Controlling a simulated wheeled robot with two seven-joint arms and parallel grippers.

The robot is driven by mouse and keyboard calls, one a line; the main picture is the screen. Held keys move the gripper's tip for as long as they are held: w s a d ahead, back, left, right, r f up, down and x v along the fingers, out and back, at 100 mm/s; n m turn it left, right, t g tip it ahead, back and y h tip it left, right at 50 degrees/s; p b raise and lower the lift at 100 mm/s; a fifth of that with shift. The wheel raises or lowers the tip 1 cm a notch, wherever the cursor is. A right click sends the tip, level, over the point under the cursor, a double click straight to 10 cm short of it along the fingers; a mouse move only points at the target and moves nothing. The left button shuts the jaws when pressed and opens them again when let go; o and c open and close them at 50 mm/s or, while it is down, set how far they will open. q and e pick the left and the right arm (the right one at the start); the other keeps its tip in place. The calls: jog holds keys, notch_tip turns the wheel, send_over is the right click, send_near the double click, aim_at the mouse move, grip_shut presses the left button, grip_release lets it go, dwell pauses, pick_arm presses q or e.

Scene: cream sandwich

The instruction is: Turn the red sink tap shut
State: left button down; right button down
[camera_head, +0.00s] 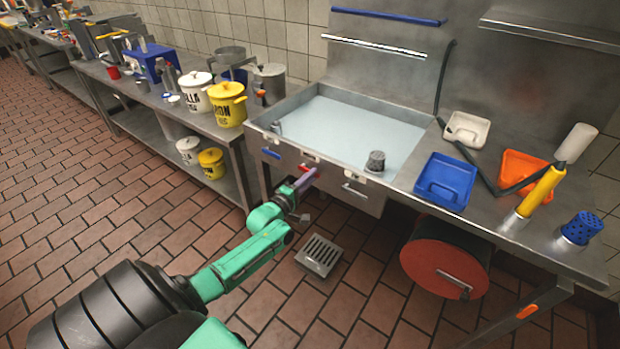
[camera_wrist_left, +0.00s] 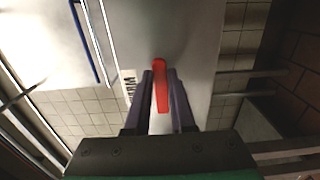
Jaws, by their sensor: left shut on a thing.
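The red tap handle (camera_wrist_left: 161,85) shows upright in the middle of the left wrist view, between the two dark purple fingers of my left gripper (camera_wrist_left: 161,98). The fingers are shut on it. In the head view my green left arm reaches to the front of the sink, and the left gripper (camera_head: 306,180) is at the sink's front panel below the basin. The handle is mostly hidden by the fingers there. The sink basin (camera_head: 350,125) holds pale liquid or has a pale floor; I cannot tell which. My right gripper is not in view.
A blue tray (camera_head: 445,181), a white tray (camera_head: 466,129) and an orange tray (camera_head: 522,170) lie on the counter right of the sink. A red drum (camera_head: 445,265) stands below. A floor drain grate (camera_head: 319,254) lies near my arm. Pots (camera_head: 228,104) stand to the left.

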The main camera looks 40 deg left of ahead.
pick_arm(q)
jog(key=c, duration=0.8)
grip_release()
jog(key=shift+o, duration=0.2)
jog(key=shift+s, duration=0.1)
jog(key=s+p, duration=0.1)
jog(key=s, duration=1.3)
jog(key=shift+s+d, duration=0.15)
jog(key=shift+s, duration=0.05)
